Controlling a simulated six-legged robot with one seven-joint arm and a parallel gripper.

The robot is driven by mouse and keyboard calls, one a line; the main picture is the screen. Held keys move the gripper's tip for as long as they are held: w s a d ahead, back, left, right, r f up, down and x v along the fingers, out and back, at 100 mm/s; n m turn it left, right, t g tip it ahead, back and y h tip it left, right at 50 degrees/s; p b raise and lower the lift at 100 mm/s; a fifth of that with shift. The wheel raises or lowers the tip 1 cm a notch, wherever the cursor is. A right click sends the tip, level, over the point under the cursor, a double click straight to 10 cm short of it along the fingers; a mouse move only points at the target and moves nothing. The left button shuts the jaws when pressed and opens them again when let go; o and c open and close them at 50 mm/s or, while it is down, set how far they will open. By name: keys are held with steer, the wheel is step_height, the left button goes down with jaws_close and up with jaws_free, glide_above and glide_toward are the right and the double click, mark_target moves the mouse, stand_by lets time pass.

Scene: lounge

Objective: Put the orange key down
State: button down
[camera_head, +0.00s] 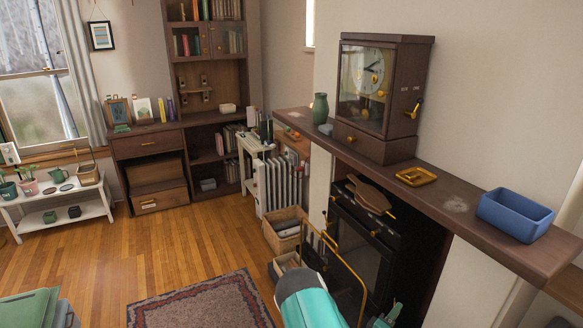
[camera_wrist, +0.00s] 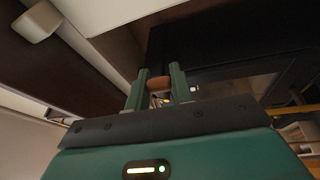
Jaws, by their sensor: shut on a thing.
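My gripper (camera_wrist: 160,92) shows in the wrist view with its two green fingers close together. A small orange-brown piece, the orange key (camera_wrist: 159,83), sits between the fingertips; its full shape is hidden. In the head view my gripper (camera_head: 388,316) is low at the bottom edge, in front of the fireplace and below the mantel. The key cannot be made out there.
The dark mantel shelf (camera_head: 458,205) bears a clock (camera_head: 365,80), a green vase (camera_head: 320,108), a yellow tray (camera_head: 416,177) and a blue open box (camera_head: 515,213). Bare shelf lies between tray and box. A brass-framed screen (camera_head: 345,270) stands by the fireplace.

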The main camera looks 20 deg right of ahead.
steer(key=w+a+r+n+t+y, duration=0.1)
steer(key=a+y, duration=0.5)
steer(key=a, duration=0.6)
steer(key=w+a+r+n+t+y, duration=0.2)
steer(key=w+a+n+t+y, duration=0.2)
steer(key=a, duration=0.8)
steer(key=w+a+r+n+t+y, duration=0.2)
steer(key=a+n+t+y, duration=0.3)
steer(key=a, duration=0.7)
steer(key=n+y, duration=0.2)
steer(key=shift+w+a+r+n+t+y, duration=0.2)
steer(key=shift+a+n+t+y, duration=0.1)
steer(key=shift+n+t, duration=0.1)
steer(key=shift+d, duration=0.1)
